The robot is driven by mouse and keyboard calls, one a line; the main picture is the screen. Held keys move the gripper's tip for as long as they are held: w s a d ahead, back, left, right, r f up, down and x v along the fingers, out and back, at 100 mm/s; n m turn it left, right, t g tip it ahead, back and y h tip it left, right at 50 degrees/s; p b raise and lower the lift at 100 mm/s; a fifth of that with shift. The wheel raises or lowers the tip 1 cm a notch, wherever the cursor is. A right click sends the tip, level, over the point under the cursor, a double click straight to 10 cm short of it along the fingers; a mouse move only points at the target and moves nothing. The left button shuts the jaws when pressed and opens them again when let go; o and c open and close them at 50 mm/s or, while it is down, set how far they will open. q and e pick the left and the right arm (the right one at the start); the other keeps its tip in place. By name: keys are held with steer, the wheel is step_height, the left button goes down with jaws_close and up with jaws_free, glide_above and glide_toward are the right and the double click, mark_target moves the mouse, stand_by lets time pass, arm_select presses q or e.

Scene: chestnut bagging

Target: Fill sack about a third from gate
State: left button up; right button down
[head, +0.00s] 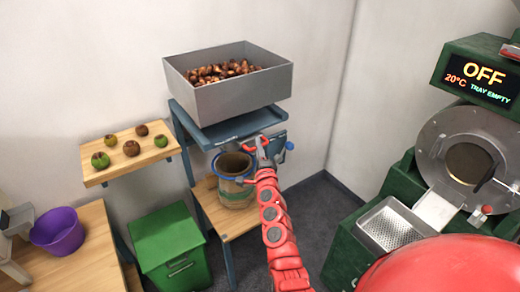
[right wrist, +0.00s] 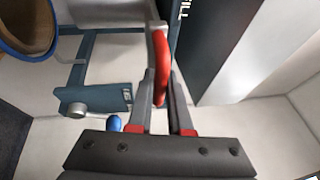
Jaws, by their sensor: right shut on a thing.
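The sack (head: 238,192) is brown and stands open-mouthed on a wooden shelf under the hopper, its mouth inside a blue ring (head: 219,172). The ring and sack mouth show at the top left of the right wrist view (right wrist: 30,25). The grey hopper (head: 240,98) holds a heap of brown chestnuts (head: 222,72). My right gripper (head: 262,152) is beside the sack mouth. In the right wrist view its fingers (right wrist: 160,85) are closed around a red handle (right wrist: 162,65). The gate itself and the level inside the sack cannot be made out. My left gripper is out of view.
A blue stand (head: 230,128) carries the hopper, with a blue knob (head: 289,146) at its right. A green roaster (head: 470,150) reading OFF stands right. A green cabinet (head: 168,245), a purple bowl (head: 58,231) and a fruit shelf (head: 130,155) are left.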

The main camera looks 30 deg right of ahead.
steer(key=c, duration=0.8)
jaws_free()
steer(key=shift+a, duration=0.1)
steer(key=shift+c, duration=0.2)
steer(key=shift+s+a+f, duration=0.15)
steer(key=shift+s, duration=0.2)
steer(key=b+v, duration=0.3)
steer(key=v, duration=1.3)
steer(key=shift+s, duration=0.4)
